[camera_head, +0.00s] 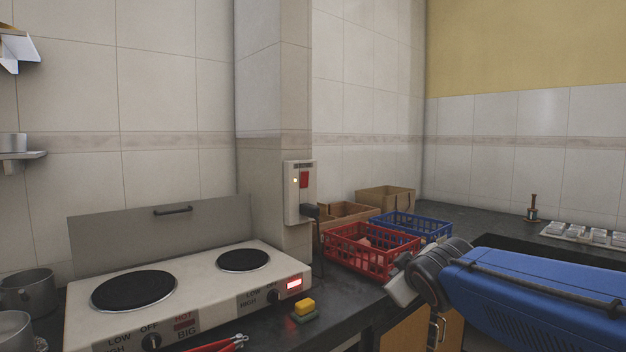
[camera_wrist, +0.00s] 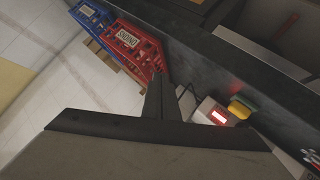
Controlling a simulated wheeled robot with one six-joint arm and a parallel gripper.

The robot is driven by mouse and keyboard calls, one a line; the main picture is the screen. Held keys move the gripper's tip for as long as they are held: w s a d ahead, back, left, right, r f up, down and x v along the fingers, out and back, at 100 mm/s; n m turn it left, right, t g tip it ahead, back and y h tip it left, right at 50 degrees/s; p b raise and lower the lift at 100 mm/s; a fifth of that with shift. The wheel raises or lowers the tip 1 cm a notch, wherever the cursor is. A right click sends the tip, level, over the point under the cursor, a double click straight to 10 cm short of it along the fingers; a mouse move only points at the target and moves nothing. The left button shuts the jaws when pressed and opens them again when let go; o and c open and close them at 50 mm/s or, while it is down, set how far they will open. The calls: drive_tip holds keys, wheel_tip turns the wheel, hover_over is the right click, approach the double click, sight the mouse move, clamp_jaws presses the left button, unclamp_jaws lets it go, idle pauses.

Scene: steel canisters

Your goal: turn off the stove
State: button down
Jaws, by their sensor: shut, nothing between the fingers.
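The white two-burner stove (camera_head: 205,285) stands on the counter at the lower left in the head view. Its left knob (camera_head: 151,342) sits below the big burner, and its right knob (camera_head: 274,297) is near the right corner. A red indicator (camera_head: 294,284) beside the right knob is brightly lit; it also glows in the wrist view (camera_wrist: 219,117). A wall switch box (camera_head: 300,195) with a red switch (camera_head: 303,180) and a small light has a black plug and cable. My gripper (camera_wrist: 170,92) is shut and empty, apart from stove and switch; its fingertips are unclear in the head view.
A red basket (camera_head: 352,255), a blue basket (camera_head: 410,226) and cardboard boxes (camera_head: 386,199) stand right of the switch. A yellow and green sponge (camera_head: 304,309) lies before the stove, near red-handled tongs (camera_head: 215,345). Pots (camera_head: 28,292) stand at the left.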

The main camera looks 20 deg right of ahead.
sight(306, 175)
drive_tip(key=w+a+r+n+t+y, duration=0.2)
drive_tip(key=w+r+n+y, duration=0.3)
drive_tip(key=w+r+n, duration=0.3)
drive_tip(key=w+a+r+n+t+y, duration=0.3)
drive_tip(key=w+r+n+y, duration=0.3)
drive_tip(key=w+r+n, duration=0.3)
drive_tip(key=shift+w+a+r+n+y, duration=0.15)
drive_tip(key=shift+w+a+n+y, duration=0.15)
drive_tip(key=shift+w+a+n, duration=0.25)
drive_tip(key=x, duration=1.4)
drive_tip(key=shift+d+r, duration=0.15)
